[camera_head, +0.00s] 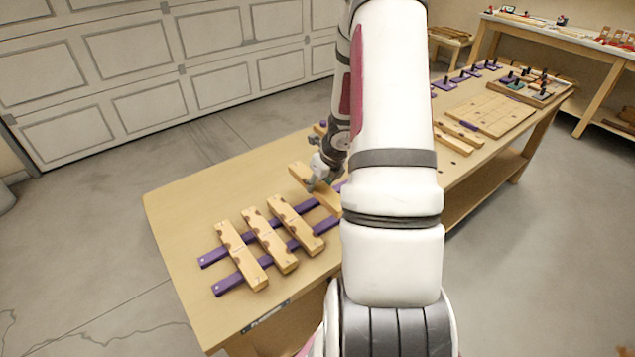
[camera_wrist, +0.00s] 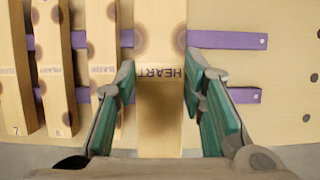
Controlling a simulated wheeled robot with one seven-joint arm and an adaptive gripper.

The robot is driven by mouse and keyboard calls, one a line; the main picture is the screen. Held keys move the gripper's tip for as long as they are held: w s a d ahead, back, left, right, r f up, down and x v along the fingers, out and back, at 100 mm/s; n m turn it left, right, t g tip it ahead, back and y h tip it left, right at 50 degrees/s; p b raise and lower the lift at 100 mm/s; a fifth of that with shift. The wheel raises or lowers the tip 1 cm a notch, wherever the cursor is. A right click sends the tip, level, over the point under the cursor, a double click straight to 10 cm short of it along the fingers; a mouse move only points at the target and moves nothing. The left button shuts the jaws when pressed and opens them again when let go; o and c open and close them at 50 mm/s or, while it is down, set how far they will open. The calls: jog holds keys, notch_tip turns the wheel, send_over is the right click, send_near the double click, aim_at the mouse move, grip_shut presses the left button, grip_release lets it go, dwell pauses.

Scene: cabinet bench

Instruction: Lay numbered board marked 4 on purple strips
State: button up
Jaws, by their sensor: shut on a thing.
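My gripper (camera_wrist: 162,105) is shut on a wooden board marked HEART (camera_wrist: 160,35); its number is not readable. In the head view the held board (camera_head: 301,174) is partly hidden by my arm. It looks larger than its neighbours in the wrist view, so it seems to be above the strips, crossing over them. The two purple strips run side by side, one (camera_wrist: 228,40) farther and one (camera_wrist: 244,95) nearer; they also show in the head view (camera_head: 212,257) (camera_head: 226,285). My gripper (camera_head: 322,178) is at the right of the laid boards.
Three boards (camera_head: 241,256) (camera_head: 270,241) (camera_head: 295,226) lie across the strips at the left; two show 7 (camera_wrist: 15,90) and 6 (camera_wrist: 54,90). The bench (camera_head: 180,200) has bare room at the left. More boards (camera_head: 462,133) and a flat panel (camera_head: 490,112) lie farther right.

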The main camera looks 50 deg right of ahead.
jog(key=shift+f+b, duration=3.55)
jog(key=shift+b, duration=0.9)
jog(key=shift+s+f+b, duration=0.1)
jog(key=shift+f+b, duration=1)
jog(key=shift+b, duration=0.65)
dwell(0.5)
jog(key=o, duration=1.3)
